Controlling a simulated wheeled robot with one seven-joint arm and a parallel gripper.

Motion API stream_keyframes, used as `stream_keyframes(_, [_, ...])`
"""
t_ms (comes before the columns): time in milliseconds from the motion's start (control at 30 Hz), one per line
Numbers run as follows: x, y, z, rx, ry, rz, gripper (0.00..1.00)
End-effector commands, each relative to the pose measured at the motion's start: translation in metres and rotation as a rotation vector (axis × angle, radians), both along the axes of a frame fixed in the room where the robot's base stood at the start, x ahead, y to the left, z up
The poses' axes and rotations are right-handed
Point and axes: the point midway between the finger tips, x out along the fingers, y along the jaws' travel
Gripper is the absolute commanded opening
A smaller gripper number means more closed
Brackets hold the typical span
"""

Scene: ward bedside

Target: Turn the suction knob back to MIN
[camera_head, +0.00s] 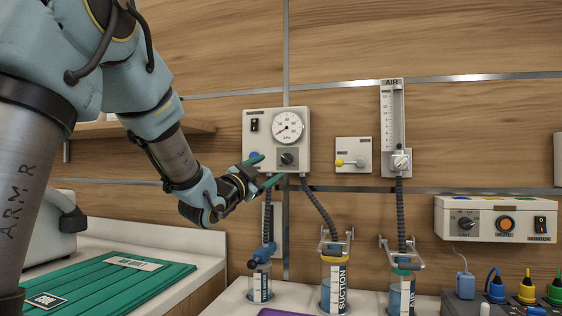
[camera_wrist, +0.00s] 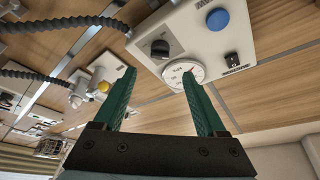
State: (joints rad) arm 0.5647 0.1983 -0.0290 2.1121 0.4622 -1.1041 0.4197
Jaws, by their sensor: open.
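The suction unit (camera_head: 263,127) is a pale wall box with a round gauge (camera_head: 288,127), a black switch and a black suction knob (camera_head: 288,158) on a dark plate below the gauge. In the wrist view the knob (camera_wrist: 160,49) shows beside the gauge (camera_wrist: 184,72), a blue button (camera_wrist: 218,20) and the switch. My gripper (camera_head: 268,170) is open and empty in front of the lower left of the box. Its green fingers (camera_wrist: 160,95) stand apart, with the knob beyond their tips and not between them. The knob's setting is too small to read.
Ribbed hoses (camera_head: 319,205) hang below the box to labelled jars (camera_head: 334,283). To the right are a small outlet plate with a yellow knob (camera_head: 340,162), an air flowmeter (camera_head: 392,125) and a monitor panel (camera_head: 497,218). A green mat (camera_head: 110,278) lies at lower left.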

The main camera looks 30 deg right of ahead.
Motion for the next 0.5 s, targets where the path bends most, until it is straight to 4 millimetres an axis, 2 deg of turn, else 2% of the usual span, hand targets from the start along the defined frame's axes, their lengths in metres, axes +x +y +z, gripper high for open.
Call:
stream_keyframes(300, [0.030,-0.049,0.019,0.001,0.003,0.000,0.74])
stream_keyframes(500, [0.042,-0.066,0.025,0.000,0.004,0.001,0.74])
